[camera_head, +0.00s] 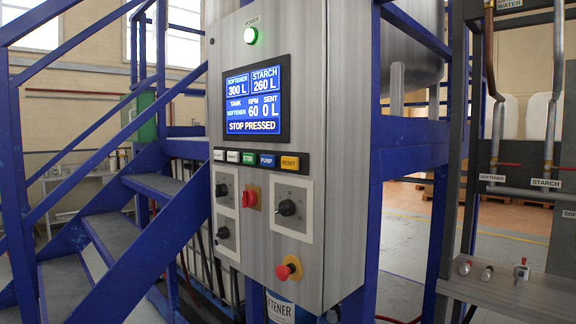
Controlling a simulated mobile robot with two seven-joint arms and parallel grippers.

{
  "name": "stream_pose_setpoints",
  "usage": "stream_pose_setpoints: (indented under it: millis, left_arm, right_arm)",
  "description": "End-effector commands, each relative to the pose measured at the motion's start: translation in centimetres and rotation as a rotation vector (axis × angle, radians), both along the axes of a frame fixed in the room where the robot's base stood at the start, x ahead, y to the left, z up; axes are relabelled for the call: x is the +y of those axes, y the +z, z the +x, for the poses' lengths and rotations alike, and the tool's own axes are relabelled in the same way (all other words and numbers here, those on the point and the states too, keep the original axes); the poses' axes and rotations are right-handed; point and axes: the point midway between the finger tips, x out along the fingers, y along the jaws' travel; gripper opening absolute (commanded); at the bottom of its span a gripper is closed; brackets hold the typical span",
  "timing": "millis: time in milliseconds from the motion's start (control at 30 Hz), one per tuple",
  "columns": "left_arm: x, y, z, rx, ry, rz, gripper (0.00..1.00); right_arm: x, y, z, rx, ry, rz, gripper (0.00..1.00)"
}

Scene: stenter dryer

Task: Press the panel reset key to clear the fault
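The reset key (290,162) is an orange-yellow key lettered RESET, at the right end of a row of keys on the grey control panel (255,298). A blue PUMP key (267,160), a green key (248,157) and two whitish keys (226,156) sit to its left. The screen (255,98) above reads STOP PRESSED, with softener 300 L and starch 260 L. A red mushroom stop button (288,269) on a yellow base is low on the panel; I cannot tell whether it is pushed in. Neither of my grippers is in view.
A green lamp (250,35) marked POWER glows at the panel top. Black knobs (287,207) and a red switch (249,198) are below the keys. Blue-railed stairs (110,238) stand left. A grey bench (520,293) with small fittings and labelled pipes is right.

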Motion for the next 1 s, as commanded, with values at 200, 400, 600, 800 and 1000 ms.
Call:
stream_pose_setpoints:
  millis: [200,400,600,800,1000]
  left_arm:
    - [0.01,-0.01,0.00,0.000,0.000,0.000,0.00]
    - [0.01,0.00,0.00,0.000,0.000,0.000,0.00]
    - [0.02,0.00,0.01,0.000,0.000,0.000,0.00]
    - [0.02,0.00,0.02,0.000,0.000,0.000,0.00]
    - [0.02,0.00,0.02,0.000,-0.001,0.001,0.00]
  right_arm:
    - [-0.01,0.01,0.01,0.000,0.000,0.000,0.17]
    - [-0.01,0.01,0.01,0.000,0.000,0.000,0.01]
    - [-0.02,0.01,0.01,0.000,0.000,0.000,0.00]
    - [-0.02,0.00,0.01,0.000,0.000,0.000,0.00]
    - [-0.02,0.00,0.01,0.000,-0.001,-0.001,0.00]
